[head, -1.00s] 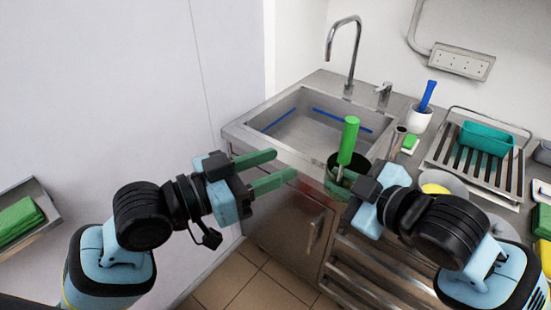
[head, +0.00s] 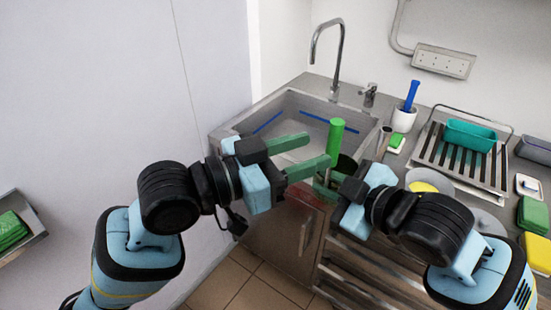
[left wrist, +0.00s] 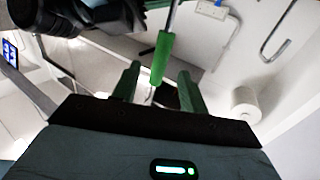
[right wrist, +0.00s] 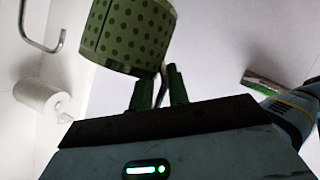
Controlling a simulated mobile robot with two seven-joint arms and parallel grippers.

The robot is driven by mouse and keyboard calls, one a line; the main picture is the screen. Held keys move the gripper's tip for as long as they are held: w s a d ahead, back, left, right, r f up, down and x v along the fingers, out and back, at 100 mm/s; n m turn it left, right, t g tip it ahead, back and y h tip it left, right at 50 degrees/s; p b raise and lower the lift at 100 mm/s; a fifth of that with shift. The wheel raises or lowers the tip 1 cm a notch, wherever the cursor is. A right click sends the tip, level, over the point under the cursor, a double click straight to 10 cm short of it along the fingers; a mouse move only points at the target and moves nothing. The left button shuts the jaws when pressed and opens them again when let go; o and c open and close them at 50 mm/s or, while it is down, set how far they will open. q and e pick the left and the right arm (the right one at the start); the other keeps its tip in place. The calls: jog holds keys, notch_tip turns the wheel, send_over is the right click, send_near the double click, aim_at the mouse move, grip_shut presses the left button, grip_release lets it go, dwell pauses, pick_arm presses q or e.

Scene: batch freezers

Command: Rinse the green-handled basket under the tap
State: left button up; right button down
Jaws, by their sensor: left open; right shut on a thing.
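The basket's upright green handle (head: 335,140) stands in front of the sink (head: 236,130). Its body is mostly hidden behind the grippers in the head view; the right wrist view shows it as a perforated green cylinder (right wrist: 128,38). My right gripper (head: 326,184) is shut on the basket, with a thin metal part between its fingers in the right wrist view. My left gripper (head: 316,149) is open and empty, fingertips close to the handle. In the left wrist view the handle (left wrist: 161,58) appears between the open fingers. The curved tap (head: 341,55) rises behind the sink.
A tap lever (head: 369,94) stands right of the tap. A white cup with a blue-handled tool (head: 411,96), a green-and-white sponge (head: 396,141), a rack with a teal tray (head: 470,135) and a bowl with something yellow (head: 425,187) crowd the right counter.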

aim_at(328, 145)
pick_arm(q)
jog(key=x, duration=0.5)
jog(key=shift+w+d, duration=0.15)
jog(key=shift+d, duration=0.2)
grip_shut()
pick_arm(e)
jog(key=c, duration=1.3)
grip_release()
